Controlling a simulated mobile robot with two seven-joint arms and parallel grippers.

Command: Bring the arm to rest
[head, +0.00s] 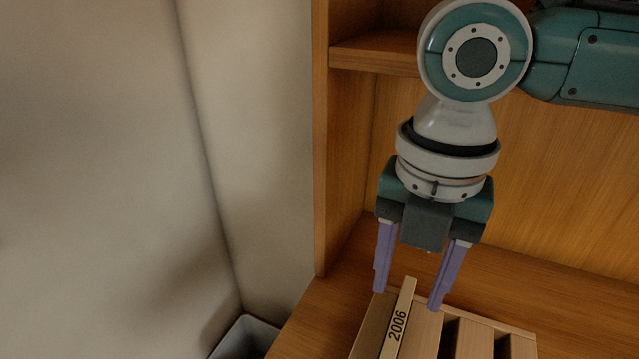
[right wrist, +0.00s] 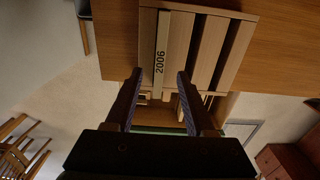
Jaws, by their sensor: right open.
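My right gripper (head: 406,299) points down with its two purple fingers spread apart. In the head view its fingertips are on either side of the upper end of a thin light wooden piece marked "2006" (head: 398,325), and I see a gap on both sides. The piece stands in a wooden slotted rack (head: 490,323). The right wrist view shows the open gripper (right wrist: 160,72) near the end of the "2006" piece (right wrist: 161,45). I cannot tell how far the fingertips are from it in depth. My left gripper is not in view.
The rack sits on a wooden surface (head: 325,312) inside a wooden cabinet with a side panel (head: 321,150) and a shelf (head: 375,55) above. A pale wall (head: 110,150) is to the left. A grey bin (head: 247,330) is at the lower left.

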